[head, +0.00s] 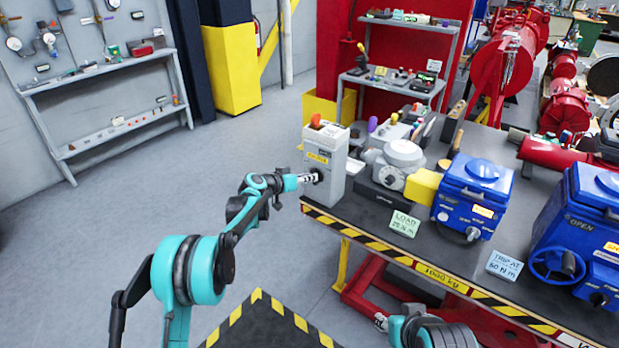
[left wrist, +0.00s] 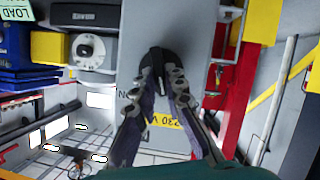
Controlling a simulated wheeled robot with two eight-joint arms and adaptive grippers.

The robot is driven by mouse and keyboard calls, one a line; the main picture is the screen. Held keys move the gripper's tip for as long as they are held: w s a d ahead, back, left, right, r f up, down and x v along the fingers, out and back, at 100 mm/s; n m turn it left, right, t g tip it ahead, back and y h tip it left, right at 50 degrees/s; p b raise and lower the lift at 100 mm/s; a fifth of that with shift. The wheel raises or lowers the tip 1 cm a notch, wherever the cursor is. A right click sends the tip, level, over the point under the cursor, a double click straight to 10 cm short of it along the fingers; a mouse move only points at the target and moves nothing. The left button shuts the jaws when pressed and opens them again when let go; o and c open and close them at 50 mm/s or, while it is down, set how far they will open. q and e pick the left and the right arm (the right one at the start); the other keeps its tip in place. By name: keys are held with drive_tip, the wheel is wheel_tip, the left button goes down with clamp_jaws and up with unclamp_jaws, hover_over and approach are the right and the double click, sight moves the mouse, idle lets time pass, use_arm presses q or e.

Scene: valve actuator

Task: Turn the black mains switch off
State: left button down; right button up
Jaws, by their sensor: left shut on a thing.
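The black mains switch (left wrist: 157,62) is a round black knob on the face of a grey box (head: 324,155) with a yellow label. The box stands at the near left corner of the workbench. My left gripper (head: 313,178) reaches the knob from the left and is shut on it. In the left wrist view the two fingers (left wrist: 162,84) lie on either side of the knob's raised grip. In the head view the gripper hides most of the knob. My right gripper (head: 382,322) shows small at the bottom, below the bench edge; its fingers are too small to read.
The workbench (head: 440,277) has a striped front edge. A grey unit with a dial (head: 398,165), a yellow block (head: 423,186), blue actuators (head: 474,195) and a LOAD card (head: 405,223) stand right of the box. The floor left of the bench is clear.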

use_arm(q)
drive_tip(key=shift+w+a+f+n+g+h, duration=0.1)
drive_tip(key=shift+n+g+h, duration=0.1)
drive_tip(key=shift+n+h, duration=0.45)
drive_tip(key=shift+a+f+n+g+h, duration=0.1)
drive_tip(key=shift+n+g+h, duration=0.15)
drive_tip(key=shift+n, duration=0.7)
drive_tip(key=c, duration=1.6)
unclamp_jaws()
drive_tip(key=v, duration=1.2)
